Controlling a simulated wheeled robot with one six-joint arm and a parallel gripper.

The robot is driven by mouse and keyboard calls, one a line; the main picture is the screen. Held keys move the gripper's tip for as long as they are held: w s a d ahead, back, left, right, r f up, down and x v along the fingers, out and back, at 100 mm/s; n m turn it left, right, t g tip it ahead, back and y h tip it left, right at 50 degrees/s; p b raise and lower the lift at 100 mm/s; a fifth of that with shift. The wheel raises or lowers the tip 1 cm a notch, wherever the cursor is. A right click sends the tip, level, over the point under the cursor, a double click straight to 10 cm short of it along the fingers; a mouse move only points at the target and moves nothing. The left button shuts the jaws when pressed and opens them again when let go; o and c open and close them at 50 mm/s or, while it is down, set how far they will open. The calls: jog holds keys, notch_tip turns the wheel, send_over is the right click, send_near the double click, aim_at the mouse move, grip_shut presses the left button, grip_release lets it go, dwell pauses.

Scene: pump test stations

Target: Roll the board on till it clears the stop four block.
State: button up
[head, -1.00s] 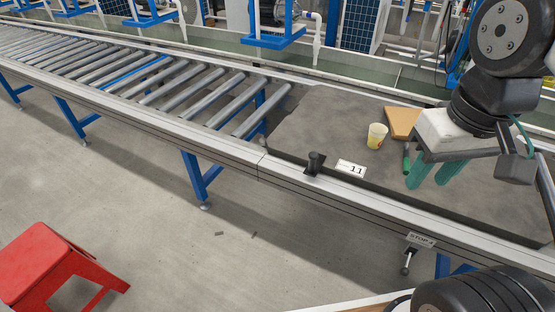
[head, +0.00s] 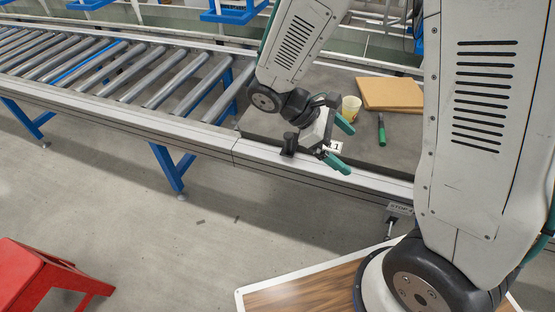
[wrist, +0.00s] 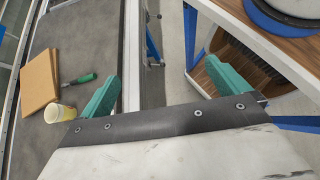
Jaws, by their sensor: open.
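The dark grey board (head: 270,125) lies on the roller conveyor, and part of it shows in the wrist view (wrist: 85,35). A black post (head: 289,143) stands at its near edge, beside a white number plate (head: 334,148) partly hidden by my gripper. My gripper (head: 341,143), with green fingers, is open and empty near this edge, just right of the post. Its fingers (wrist: 165,82) straddle the near rail in the wrist view; contact cannot be told. The stop four label (head: 399,208) is on the rail's side, further right, with a knobbed lever (head: 390,226) below. The block itself is not visible.
On the board are a yellow cup (head: 351,107), a flat brown box (head: 390,93) and a green-handled tool (head: 381,130). Bare rollers (head: 175,80) extend left. A red stool (head: 40,280) stands on the floor. My arm covers the right side of the head view.

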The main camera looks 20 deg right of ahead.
jog(key=w+f+n+t+h, duration=0.3)
jog(key=w+f+n+h, duration=0.25)
jog(key=f+n, duration=0.25)
jog(key=n+t+y, duration=0.2)
jog(key=n+t, duration=1.3)
jog(key=n, duration=1.1)
send_near(287, 146)
jog(key=x, duration=0.4)
jog(key=shift+x, duration=3.4)
jog(key=shift+f, duration=0.1)
